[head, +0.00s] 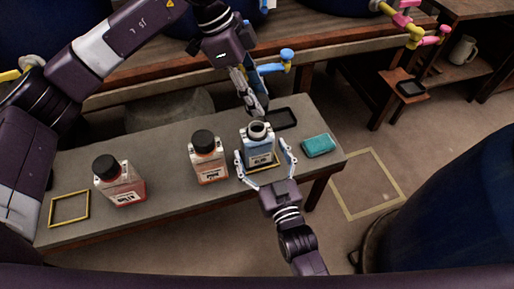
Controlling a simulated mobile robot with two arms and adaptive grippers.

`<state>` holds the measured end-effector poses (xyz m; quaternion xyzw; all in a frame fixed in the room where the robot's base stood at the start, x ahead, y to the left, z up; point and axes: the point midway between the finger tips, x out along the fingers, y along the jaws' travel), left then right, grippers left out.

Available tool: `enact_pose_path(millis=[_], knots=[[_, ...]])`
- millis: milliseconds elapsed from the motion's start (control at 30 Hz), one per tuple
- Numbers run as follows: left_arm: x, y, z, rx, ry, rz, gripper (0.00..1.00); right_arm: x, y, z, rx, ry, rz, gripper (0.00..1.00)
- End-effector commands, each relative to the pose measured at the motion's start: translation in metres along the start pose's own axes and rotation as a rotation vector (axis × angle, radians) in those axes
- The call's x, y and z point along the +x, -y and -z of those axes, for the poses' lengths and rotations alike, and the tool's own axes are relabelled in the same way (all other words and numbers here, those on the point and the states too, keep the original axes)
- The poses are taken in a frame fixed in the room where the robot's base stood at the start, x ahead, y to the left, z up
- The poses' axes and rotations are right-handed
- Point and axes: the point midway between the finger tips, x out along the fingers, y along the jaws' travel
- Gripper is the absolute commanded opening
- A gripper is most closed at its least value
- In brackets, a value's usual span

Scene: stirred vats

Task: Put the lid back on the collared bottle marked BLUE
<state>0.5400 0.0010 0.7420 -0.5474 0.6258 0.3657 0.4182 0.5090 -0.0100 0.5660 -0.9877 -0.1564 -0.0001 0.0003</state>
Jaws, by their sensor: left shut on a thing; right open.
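The collared bottle with blue contents (259,149) stands upright on the grey bench, its mouth uncovered and pale-rimmed; its label is too small to read. My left gripper (257,106) is shut just above and behind the bottle's mouth. It holds a small dark thing, which seems to be the lid, mostly hidden by the fingers. My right gripper (263,153) is open in front of the bottle, one finger on each side of it. I cannot tell whether the fingers touch the glass.
A black tray (285,118) and a teal block (318,145) lie at right.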

Motion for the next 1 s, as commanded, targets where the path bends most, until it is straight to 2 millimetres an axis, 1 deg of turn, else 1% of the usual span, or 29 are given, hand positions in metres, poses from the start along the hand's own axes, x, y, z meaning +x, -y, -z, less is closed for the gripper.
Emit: enact_pose_path(millis=[33, 200, 367, 600, 667, 1000], knots=[[0.0, 0.0, 0.0, 0.0, 0.0, 0.0, 0.26, 0.009, 0.0, 0.001, 0.0, -0.002, 0.0, 0.83], [0.0, 0.0, 0.0, 0.0, 0.0, 0.0, 0.26, 0.025, 0.0, 0.0, 0.0, 0.0, 0.0, 0.83], [0.0, 0.0, 0.0, 0.0, 0.0, 0.0, 0.26, 0.031, 0.0, -0.001, 0.0, 0.002, 0.0, 0.83], [0.0, 0.0, 0.0, 0.0, 0.0, 0.0, 0.26, 0.031, 0.0, -0.001, 0.0, 0.001, 0.0, 0.83], [0.0, 0.0, 0.0, 0.0, 0.0, 0.0, 0.26, 0.031, 0.0, -0.001, 0.0, 0.001, 0.0, 0.77], [0.0, 0.0, 0.0, 0.0, 0.0, 0.0, 0.26, 0.03, 0.0, -0.001, 0.0, 0.001, 0.0, 0.4]])
